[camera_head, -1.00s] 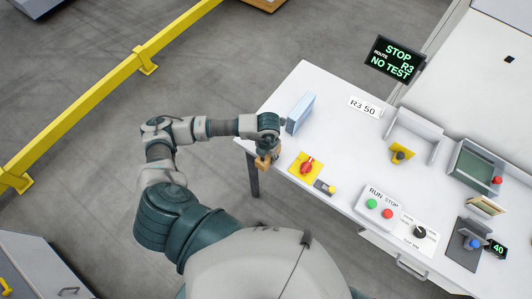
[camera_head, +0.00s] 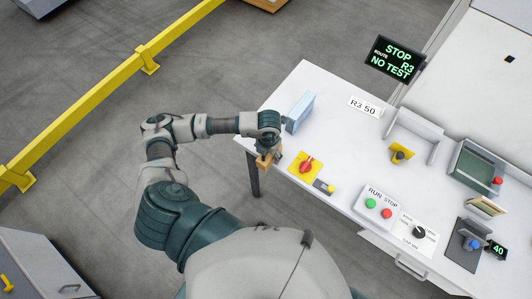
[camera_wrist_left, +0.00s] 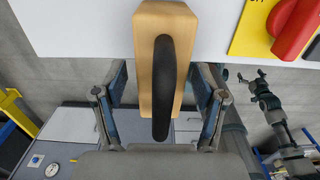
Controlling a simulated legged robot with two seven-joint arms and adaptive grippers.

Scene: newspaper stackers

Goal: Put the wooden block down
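The wooden block (camera_head: 268,161) is small and tan in the head view, at the near left edge of the white table (camera_head: 330,133). In the left wrist view the block (camera_wrist_left: 147,60) is pale wood with a black, handle-like bar along its middle. My left gripper (camera_head: 266,150) is over the block, with its fingers hard to make out there. In the left wrist view the left gripper's fingers (camera_wrist_left: 159,75) stand on both sides of the block, with narrow gaps showing. I cannot tell whether the table bears the block. My right gripper is not in view.
A yellow plate with a red knob (camera_head: 306,167) is close to the right of the block. A light blue panel (camera_head: 300,112) stands behind the gripper. Run and stop buttons (camera_head: 379,207) are further right. Open floor lies left of the table edge.

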